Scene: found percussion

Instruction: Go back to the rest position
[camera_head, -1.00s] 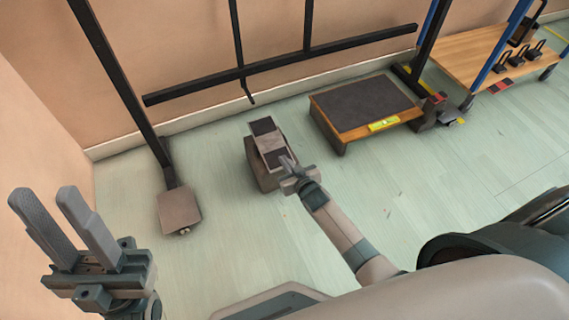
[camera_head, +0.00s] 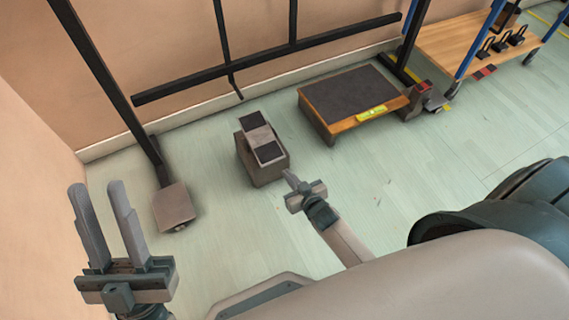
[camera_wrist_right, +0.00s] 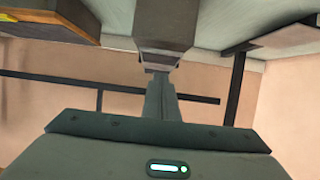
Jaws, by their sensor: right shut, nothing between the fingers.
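My left gripper (camera_head: 107,222) is at the lower left of the head view. Its two grey fingers stand upright and apart, with nothing between them. My right gripper (camera_head: 290,178) is near the middle of the head view, its fingers together and empty. It is apart from the grey-brown block (camera_head: 262,165) with dark pads on top, to the right and front of it. In the right wrist view the shut fingers (camera_wrist_right: 160,95) point toward a grey-brown body (camera_wrist_right: 165,25) at the top.
A black metal frame (camera_head: 270,57) stands along the wall, with a square foot plate (camera_head: 173,206) at left. A wooden step (camera_head: 350,95) with a dark top carries a yellow level (camera_head: 371,112). A wooden bench (camera_head: 465,42) with black weights is at upper right. Open floor lies in between.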

